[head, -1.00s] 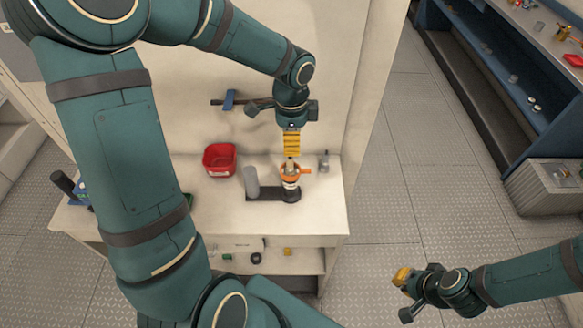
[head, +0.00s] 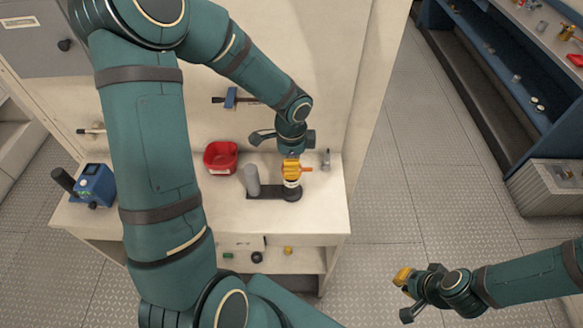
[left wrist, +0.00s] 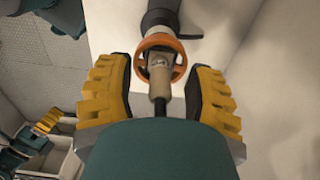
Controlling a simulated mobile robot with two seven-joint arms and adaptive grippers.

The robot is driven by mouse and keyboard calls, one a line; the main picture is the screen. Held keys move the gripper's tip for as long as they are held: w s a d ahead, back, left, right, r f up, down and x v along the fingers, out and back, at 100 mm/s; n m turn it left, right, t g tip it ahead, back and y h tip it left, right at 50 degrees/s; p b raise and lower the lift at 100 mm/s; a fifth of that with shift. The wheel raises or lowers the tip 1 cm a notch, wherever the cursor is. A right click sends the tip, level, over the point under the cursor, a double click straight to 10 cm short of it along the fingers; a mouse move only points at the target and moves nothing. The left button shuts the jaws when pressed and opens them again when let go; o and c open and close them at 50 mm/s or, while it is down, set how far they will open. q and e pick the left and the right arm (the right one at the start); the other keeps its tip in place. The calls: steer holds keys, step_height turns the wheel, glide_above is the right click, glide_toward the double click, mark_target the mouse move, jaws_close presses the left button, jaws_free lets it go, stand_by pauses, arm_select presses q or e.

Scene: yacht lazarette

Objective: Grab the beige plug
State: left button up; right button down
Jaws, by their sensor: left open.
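The beige plug (left wrist: 158,78) shows in the left wrist view, standing in an orange ring (left wrist: 178,50) on a dark fitting. My left gripper (left wrist: 158,92) is open, with one yellow finger on each side of the plug and a visible gap to each. In the head view my left gripper (head: 291,170) points down over the bench and its fingers hide the plug. Part of the orange ring (head: 306,170) sticks out to the right of them. My right gripper (head: 403,277) is at the lower right, clear of the bench; its jaw opening is not clear.
A grey cylinder (head: 252,180) stands close left of the fitting on the same dark base (head: 265,193). A red bin (head: 220,158) is farther left, and a small metal item (head: 326,160) is to the right. A blue device (head: 97,185) sits at the bench's left end.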

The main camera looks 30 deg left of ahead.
arm_select(q)
jaws_close()
steer(key=shift+r, duration=0.1)
